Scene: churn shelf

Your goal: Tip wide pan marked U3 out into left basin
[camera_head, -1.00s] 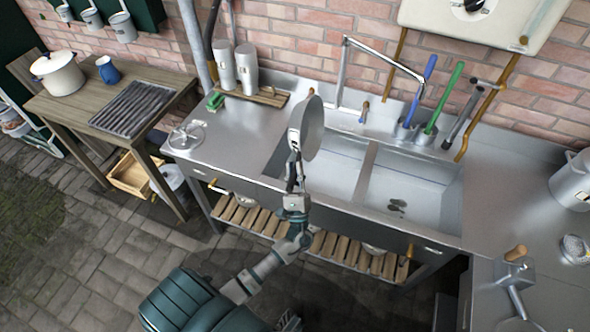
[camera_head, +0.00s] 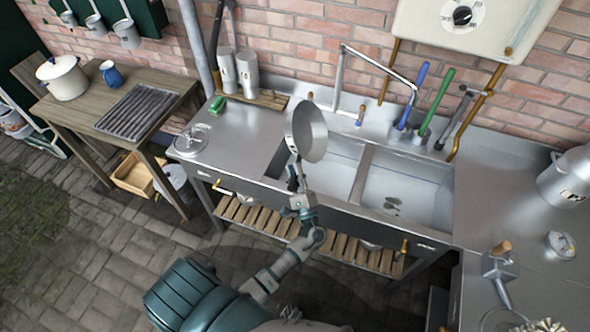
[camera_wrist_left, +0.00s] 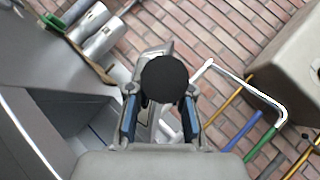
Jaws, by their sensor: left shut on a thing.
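My left gripper (camera_head: 297,187) is shut on the handle of a wide metal pan (camera_head: 308,131). The pan is held up over the left basin (camera_head: 335,172), tilted steeply on its side with its open face toward the right. I cannot read a U3 mark on it. In the left wrist view, the dark round end of the handle (camera_wrist_left: 164,79) sits between the fingers of the left gripper (camera_wrist_left: 160,118), and it hides most of the pan. The left basin is partly hidden behind the pan. My right gripper is not in view.
The right basin (camera_head: 405,192) holds small dark spots at its bottom. A tap (camera_head: 343,75) arches behind the basins. Blue and green-handled tools (camera_head: 437,100) stand at the back. Metal canisters (camera_head: 247,72) stand back left. The counter left of the basins is mostly clear.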

